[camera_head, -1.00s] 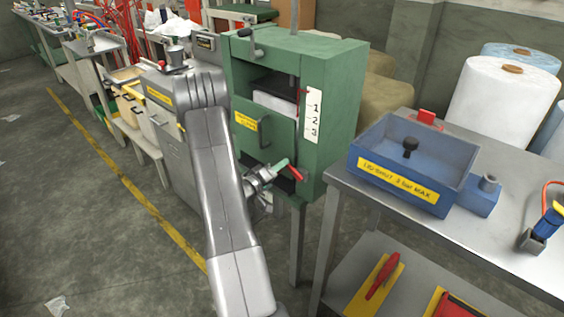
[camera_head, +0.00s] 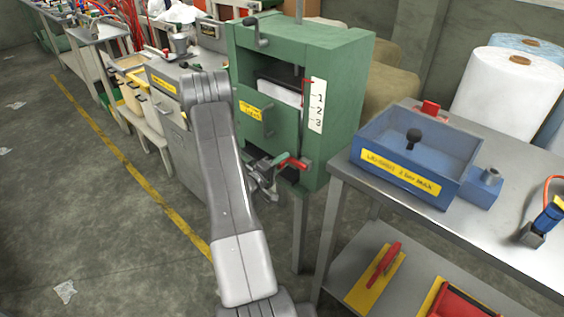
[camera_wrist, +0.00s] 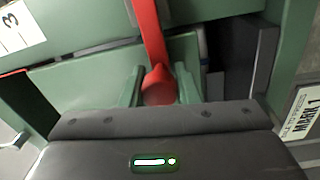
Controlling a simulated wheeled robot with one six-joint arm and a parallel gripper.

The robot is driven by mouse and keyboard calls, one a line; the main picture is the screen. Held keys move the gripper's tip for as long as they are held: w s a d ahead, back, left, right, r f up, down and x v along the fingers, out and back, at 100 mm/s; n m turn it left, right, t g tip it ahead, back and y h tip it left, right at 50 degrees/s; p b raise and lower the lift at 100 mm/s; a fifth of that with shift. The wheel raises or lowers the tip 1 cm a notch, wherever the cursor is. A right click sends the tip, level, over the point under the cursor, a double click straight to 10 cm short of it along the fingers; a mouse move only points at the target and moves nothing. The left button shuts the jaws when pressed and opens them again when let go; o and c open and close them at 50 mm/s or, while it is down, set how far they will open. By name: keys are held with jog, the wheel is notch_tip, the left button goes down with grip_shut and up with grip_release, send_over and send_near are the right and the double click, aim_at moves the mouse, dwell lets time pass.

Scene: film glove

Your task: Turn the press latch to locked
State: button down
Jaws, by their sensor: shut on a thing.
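The press latch (camera_head: 293,163) is a red lever at the lower front of the green press (camera_head: 345,105). In the wrist view the red lever (camera_wrist: 148,35) runs up from a rounded red knob. My gripper (camera_head: 279,162) is at the latch, below the press's front plate. In the wrist view its two green fingers (camera_wrist: 158,90) stand on either side of the knob, shut on it. My wrist and fingers partly hide the latch in the head view.
A white scale strip (camera_head: 317,106) marked 1, 2, 3 is on the press. A steel table (camera_head: 475,225) with a blue tray (camera_head: 395,182) stands close on the right. Machines and benches line the left behind my arm. The floor at left is open.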

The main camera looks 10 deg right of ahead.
jog(key=c, duration=1.1)
grip_release()
jog(key=v, duration=1.4)
jog(key=x, duration=1.4)
